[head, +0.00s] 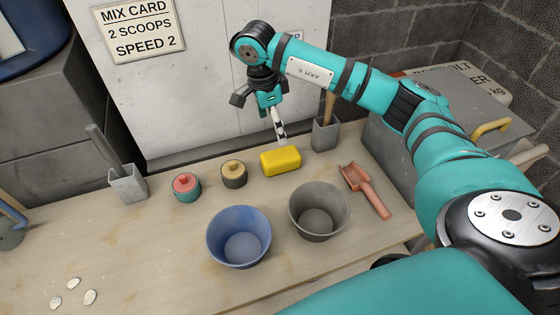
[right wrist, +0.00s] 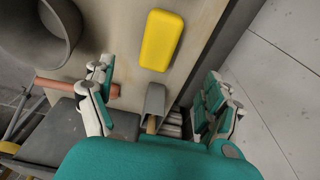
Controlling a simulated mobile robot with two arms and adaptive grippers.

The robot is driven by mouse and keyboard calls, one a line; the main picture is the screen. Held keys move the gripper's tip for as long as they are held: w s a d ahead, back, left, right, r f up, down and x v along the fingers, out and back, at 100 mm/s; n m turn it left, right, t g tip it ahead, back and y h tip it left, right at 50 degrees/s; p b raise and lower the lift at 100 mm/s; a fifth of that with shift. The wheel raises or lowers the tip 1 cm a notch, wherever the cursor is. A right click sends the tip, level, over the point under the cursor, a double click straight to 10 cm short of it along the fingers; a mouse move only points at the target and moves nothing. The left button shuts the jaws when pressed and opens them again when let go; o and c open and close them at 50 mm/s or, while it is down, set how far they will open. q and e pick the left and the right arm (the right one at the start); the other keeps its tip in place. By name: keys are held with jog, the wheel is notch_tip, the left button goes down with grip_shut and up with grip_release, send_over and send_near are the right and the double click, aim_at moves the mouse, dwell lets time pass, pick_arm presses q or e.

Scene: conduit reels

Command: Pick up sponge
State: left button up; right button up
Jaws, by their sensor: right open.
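The yellow sponge (head: 280,160) lies flat on the wooden bench, behind the two buckets in the head view. In the right wrist view the sponge (right wrist: 161,40) is at the upper middle, beyond the fingertips. My right gripper (head: 279,125) hangs above and just behind the sponge, pointing down. In the right wrist view its two fingers are wide apart (right wrist: 160,87) with nothing held between them. It looks apart from the sponge. My left gripper is not in either view.
A grey holder with a wooden handle (head: 325,135) stands close right of the sponge. A blue bucket (head: 238,238), a grey bucket (head: 319,212) and a red scoop (head: 364,188) are in front. The bench's left front is mostly clear.

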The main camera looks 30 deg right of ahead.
aim_at(280, 155)
jog(key=f, duration=0.5)
jog(key=d+f, duration=0.1)
jog(key=f, duration=0.1)
jog(key=shift+s+f+b, duration=0.1)
jog(key=shift+f+b, duration=0.15)
jog(key=shift+b, duration=0.05)
jog(key=f, duration=0.5)
jog(key=shift+s+d+b, duration=0.25)
jog(key=shift+b, duration=0.05)
jog(key=shift+f, duration=0.1)
jog(key=c, duration=0.5)
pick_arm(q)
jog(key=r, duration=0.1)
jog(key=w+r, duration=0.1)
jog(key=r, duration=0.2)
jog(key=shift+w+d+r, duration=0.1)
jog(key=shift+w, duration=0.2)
pick_arm(e)
jog(key=c, duration=0.7)
